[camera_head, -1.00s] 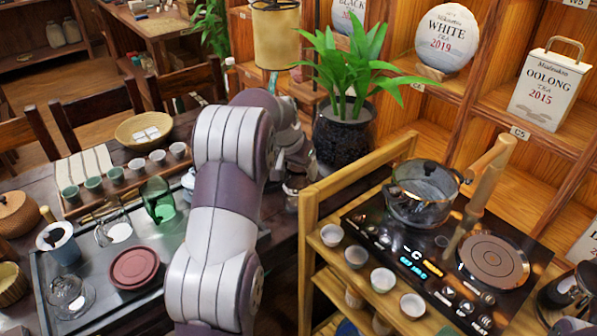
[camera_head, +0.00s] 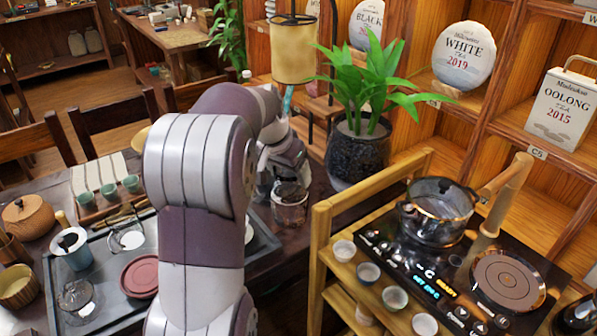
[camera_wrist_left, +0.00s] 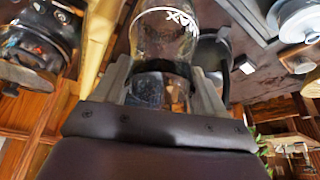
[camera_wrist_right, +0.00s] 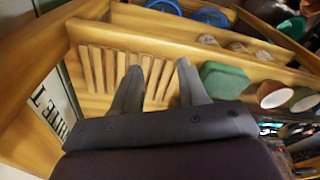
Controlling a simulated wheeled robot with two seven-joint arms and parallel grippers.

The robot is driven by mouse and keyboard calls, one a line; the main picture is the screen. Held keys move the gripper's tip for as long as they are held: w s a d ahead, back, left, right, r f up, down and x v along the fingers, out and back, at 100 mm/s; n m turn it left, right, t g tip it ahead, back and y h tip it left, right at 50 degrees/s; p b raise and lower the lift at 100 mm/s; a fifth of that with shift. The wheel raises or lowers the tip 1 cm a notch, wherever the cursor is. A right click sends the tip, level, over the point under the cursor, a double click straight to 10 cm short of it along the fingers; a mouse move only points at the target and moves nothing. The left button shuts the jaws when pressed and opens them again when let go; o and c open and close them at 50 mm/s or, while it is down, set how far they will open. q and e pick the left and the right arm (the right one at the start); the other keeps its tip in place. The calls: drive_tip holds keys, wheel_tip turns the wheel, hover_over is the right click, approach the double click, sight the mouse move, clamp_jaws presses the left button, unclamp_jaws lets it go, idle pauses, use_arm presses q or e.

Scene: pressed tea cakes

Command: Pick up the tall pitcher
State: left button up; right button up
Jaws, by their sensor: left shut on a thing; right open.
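The tall pitcher is a clear glass vessel (camera_head: 290,208) at the right edge of the dark tea table in the head view. It also fills the top middle of the left wrist view (camera_wrist_left: 165,35), with white lettering on its side. My left gripper (camera_wrist_left: 162,72) is shut on it, one finger on each side. In the head view my left gripper (camera_head: 287,172) is partly hidden by its own arm. I cannot tell whether the pitcher touches the table. My right gripper (camera_wrist_right: 158,70) is open and empty, over wooden shelving.
A wooden cart (camera_head: 322,240) stands right of the pitcher, with a glass pot (camera_head: 438,212) on its hob and small cups along its edge. A potted plant (camera_head: 357,150) stands behind.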

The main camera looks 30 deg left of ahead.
use_arm(q)
drive_tip(key=shift+s+a+r, duration=0.1)
drive_tip(key=shift+s+r, duration=0.3)
drive_tip(key=shift+s, duration=0.2)
drive_tip(key=shift+s+r, duration=0.4)
drive_tip(key=shift+s, duration=0.2)
idle(2.0)
